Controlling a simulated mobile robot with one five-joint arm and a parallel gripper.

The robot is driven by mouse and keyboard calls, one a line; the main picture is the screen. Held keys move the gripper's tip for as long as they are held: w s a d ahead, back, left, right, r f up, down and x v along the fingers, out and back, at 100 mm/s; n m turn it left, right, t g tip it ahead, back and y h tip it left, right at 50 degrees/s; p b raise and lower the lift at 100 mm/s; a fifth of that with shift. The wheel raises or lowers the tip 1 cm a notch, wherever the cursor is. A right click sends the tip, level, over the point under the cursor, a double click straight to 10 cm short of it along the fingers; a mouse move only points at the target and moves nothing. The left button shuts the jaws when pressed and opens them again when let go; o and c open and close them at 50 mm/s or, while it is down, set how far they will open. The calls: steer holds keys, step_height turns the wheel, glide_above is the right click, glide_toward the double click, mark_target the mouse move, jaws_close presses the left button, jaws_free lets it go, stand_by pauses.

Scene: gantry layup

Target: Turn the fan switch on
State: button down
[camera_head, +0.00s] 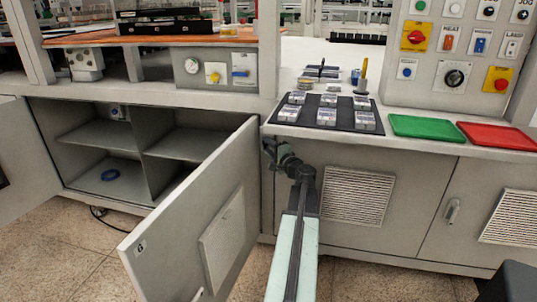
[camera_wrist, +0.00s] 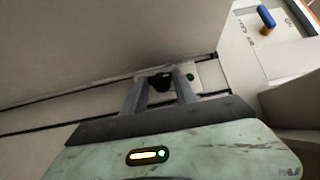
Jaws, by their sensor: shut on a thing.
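My gripper (camera_wrist: 160,88) is shut on a small black knob (camera_wrist: 160,81), with one finger on each side. The knob sits on a pale plate with a green spot (camera_wrist: 190,77), fixed to a grey surface. Whether this is the fan switch cannot be told, as no label on it can be read. In the head view my gripper (camera_head: 269,150) is at the cabinet front, just below the counter edge by the open door. The knob is hidden there.
The open cabinet door (camera_head: 185,215) stands left of my arm. A black tray (camera_head: 345,116) with several parts, a green tray (camera_head: 427,128) and a red tray (camera_head: 500,135) lie on the counter. A control panel (camera_head: 455,50) stands behind. A blue switch (camera_wrist: 266,17) shows upper right.

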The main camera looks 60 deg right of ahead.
steer(key=m+t+h+b, duration=0.1)
steer(key=m+h+b, duration=0.1)
steer(key=m+b, duration=0.1)
steer(key=f+m+t+h+b, duration=0.1)
steer(key=m+h+b, duration=0.1)
steer(key=b, duration=0.2)
steer(key=m+h+b, duration=0.2)
steer(key=m+b, duration=0.1)
steer(key=b, duration=0.1)
steer(key=shift+w+f+m+t, duration=0.2)
steer(key=shift+w+m+t, duration=0.1)
steer(key=shift+t, duration=0.1)
steer(key=shift+m+h+b, duration=0.3)
steer(key=shift+b, duration=0.1)
steer(key=shift+r, duration=0.1)
steer(key=c, duration=1)
jaws_free()
steer(key=shift+o, duration=0.2)
steer(key=shift+a, duration=0.1)
